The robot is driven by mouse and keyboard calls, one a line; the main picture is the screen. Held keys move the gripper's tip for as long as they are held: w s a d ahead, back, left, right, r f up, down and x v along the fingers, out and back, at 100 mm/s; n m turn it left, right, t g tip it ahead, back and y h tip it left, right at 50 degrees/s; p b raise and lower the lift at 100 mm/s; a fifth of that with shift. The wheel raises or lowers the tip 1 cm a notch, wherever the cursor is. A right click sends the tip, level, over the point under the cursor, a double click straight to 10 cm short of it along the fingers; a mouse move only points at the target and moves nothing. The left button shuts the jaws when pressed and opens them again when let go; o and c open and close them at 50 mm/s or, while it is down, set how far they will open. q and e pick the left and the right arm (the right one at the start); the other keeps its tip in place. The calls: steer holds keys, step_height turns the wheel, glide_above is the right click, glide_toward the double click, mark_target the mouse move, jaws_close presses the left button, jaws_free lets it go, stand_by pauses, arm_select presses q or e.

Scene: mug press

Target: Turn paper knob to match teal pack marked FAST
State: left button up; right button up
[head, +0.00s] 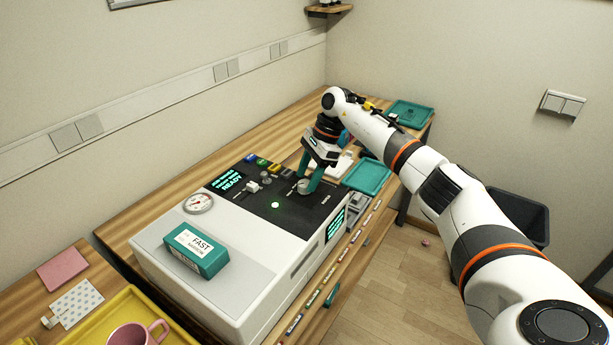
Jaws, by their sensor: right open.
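The teal pack (213,266) with a white label reading FAST lies on the pale top of the press machine (160,238) at its near left. A round grey knob (303,187) sits on the machine's black control panel (262,212). My right gripper (309,178) reaches down to this knob with its teal fingers open. The fingers are at or beside the knob, and I cannot tell whether they touch it. The knob's pointer and the small panel labels are too small to read. My left gripper is not in view.
Teal trays (368,176) lie beyond. A pink mug (138,334) sits in a yellow tray (88,327). A dark bin (522,212) stands right.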

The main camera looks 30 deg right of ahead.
steer(key=shift+a+f, duration=0.25)
steer(key=shift+f, duration=0.35)
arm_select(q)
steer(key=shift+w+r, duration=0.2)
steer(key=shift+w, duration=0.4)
arm_select(e)
steer(key=shift+f, duration=0.1)
steer(key=c, duration=1)
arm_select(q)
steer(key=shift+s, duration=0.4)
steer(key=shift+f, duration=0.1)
arm_select(e)
steer(key=shift+m, duration=0.3)
steer(key=m+t, duration=0.1)
steer(key=m, duration=0.2)
steer(key=shift+s+m+t+h, duration=0.15)
steer(key=shift+m+t+h, duration=0.15)
steer(key=shift+m+t, duration=0.1)
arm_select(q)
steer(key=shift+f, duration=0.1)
arm_select(e)
steer(key=m, duration=0.2)
steer(key=m+t+h, duration=0.1)
steer(key=m, duration=0.2)
steer(key=shift+a+h, duration=0.15)
steer(key=shift+h, duration=0.15)
steer(key=shift+m, duration=0.3)
